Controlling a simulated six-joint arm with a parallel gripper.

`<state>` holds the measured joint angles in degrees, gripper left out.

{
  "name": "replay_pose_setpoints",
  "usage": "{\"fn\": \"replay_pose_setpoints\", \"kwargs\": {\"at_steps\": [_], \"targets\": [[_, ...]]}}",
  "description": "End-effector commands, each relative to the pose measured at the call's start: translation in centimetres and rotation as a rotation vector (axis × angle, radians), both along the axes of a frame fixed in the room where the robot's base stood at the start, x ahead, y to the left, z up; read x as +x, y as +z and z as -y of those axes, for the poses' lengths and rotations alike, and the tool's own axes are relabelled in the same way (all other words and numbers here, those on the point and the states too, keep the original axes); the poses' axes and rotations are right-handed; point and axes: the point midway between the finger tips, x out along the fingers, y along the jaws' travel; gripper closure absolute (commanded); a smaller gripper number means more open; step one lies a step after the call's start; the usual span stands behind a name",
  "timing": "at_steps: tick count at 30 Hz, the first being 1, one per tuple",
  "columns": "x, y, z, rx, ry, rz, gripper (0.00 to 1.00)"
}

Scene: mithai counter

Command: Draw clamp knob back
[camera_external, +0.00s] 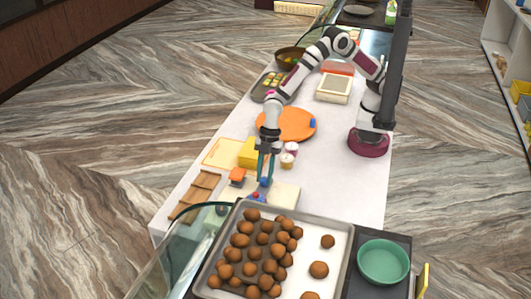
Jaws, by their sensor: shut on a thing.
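My gripper (265,179) points down over the front part of the white counter. Its teal fingers are closed on a small blue part, which appears to be the clamp knob (265,183). Just below it, more of the small blue clamp (259,197) shows with a red spot, at the left part of a cream board (284,194). The clamp is tiny in this view, and the fingers partly cover it. I cannot tell how far the knob is drawn out.
An orange block (237,175), a yellow box (249,153) and small jars (287,161) stand close to my gripper. A wooden rack (195,196) lies left. An orange round plate (298,124) is behind. A metal tray (335,263) of brown sweets is in front.

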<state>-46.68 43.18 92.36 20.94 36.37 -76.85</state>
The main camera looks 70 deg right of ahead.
Motion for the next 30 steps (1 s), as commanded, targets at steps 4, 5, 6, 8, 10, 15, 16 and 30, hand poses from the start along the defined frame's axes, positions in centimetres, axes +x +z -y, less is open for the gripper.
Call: {"fn": "replay_pose_setpoints", "kwargs": {"at_steps": [4, 5, 6, 8, 10, 15, 16, 30], "targets": [[0.1, 0.1, 0.0, 0.002, -0.001, 0.002, 1.0], [0.1, 0.1, 0.0, 0.002, -0.001, 0.002, 1.0], [0.1, 0.1, 0.0, 0.002, -0.001, 0.002, 1.0], [0.1, 0.1, 0.1, 0.002, -0.001, 0.002, 1.0], [0.1, 0.1, 0.9, 0.002, -0.001, 0.003, 1.0], [0.1, 0.1, 2.8, 0.002, -0.001, 0.003, 1.0], [0.1, 0.1, 2.9, 0.002, 0.0, 0.003, 1.0], [0.0, 0.0, 3.0, 0.0, 0.001, 0.001, 0.4]]}}
